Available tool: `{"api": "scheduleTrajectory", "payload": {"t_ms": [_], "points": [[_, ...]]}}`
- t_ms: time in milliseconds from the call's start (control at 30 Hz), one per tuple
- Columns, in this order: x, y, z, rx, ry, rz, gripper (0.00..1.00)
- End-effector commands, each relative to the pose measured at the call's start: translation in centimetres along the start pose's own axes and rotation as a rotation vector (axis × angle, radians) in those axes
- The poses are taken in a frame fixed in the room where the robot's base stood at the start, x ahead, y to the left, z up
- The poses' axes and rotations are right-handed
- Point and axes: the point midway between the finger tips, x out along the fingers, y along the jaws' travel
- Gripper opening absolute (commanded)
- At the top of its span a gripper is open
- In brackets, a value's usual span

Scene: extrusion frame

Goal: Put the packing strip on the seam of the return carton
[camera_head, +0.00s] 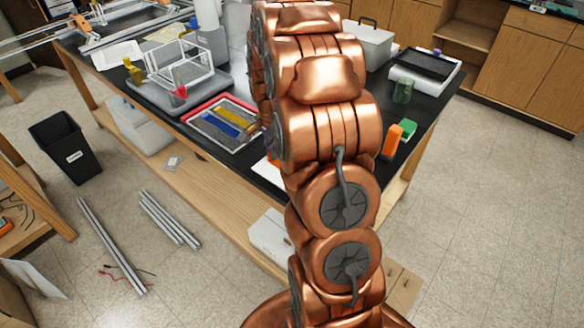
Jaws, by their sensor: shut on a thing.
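My copper arm fills the middle of the view and hides part of the black-topped bench (250,160). My gripper is not visible, so what it holds cannot be seen. I cannot pick out the packing strip for sure. A red-edged tray (190,119) on the bench holds a blue and a yellow strip-like piece. I cannot identify the return carton with certainty. A white box (268,236) sits low by the bench, partly behind my arm. A small orange thing and a white sheet-like edge (266,174) show just left of my arm on the bench.
A wire-frame cube (180,66) stands on a grey base at the back left of the bench. Orange and green blocks (393,140) and a green jar (403,90) stand right of my arm. A black bin (66,146) and metal bars (110,243) are on the floor at left.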

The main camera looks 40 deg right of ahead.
Motion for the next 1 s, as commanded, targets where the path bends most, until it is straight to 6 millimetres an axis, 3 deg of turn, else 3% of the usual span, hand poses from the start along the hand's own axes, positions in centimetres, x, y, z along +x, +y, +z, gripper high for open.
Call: {"api": "scheduleTrajectory", "payload": {"t_ms": [333,700,1000], "points": [[-0.4,0.0,0.0,0.0,0.001,-0.001,0.0],[-3.4,-0.1,0.0,0.0,0.003,-0.004,0.0],[-3.6,1.8,1.1,0.0,0.0,-0.001,0.0]]}}
